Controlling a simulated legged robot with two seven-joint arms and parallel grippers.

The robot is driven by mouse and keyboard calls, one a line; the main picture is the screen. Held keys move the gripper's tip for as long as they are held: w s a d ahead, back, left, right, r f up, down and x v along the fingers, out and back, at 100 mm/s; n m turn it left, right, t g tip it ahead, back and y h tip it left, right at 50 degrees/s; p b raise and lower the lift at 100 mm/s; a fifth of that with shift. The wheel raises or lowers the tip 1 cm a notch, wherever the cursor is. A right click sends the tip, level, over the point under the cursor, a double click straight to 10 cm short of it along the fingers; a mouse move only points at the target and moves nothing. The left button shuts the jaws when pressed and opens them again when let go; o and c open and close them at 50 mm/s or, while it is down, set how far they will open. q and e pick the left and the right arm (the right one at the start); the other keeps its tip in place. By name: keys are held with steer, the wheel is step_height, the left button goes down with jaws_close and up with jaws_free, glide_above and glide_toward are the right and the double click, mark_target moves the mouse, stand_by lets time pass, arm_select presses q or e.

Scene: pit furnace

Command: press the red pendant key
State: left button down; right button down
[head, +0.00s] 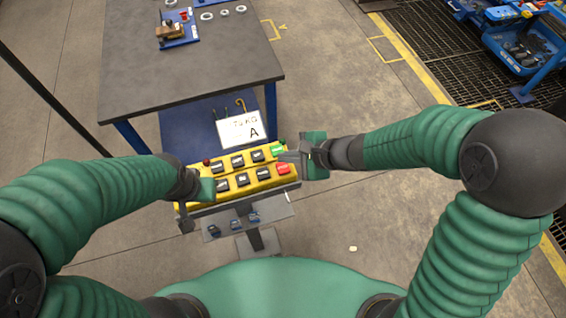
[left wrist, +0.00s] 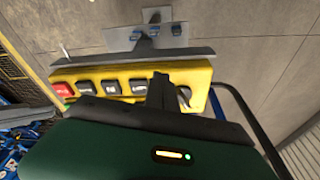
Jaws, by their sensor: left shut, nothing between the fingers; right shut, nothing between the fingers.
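The yellow pendant box (head: 230,188) stands in front of me on a stand, with two rows of keys. The red key (head: 283,169) is at the right end of its near row; it also shows in the left wrist view (left wrist: 63,89). A green key (head: 277,149) lies just beyond it. My right gripper (head: 285,156) is shut and empty, its tips over the box's right end between the green and red keys; I cannot tell whether they touch. My left gripper (head: 212,188) is shut and empty at the box's left end, its fingers (left wrist: 160,88) covering part of the near row.
A round red button (head: 206,162) is at the box's far left. A white card (head: 241,128) marked A stands behind it. A dark table (head: 180,85) stands beyond. A small shelf (head: 245,226) is on the stand below the box.

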mark_target(286, 169)
step_height(286, 169, up, 3)
steer(key=shift+r+p, duration=0.15)
steer(key=shift+p, duration=0.8)
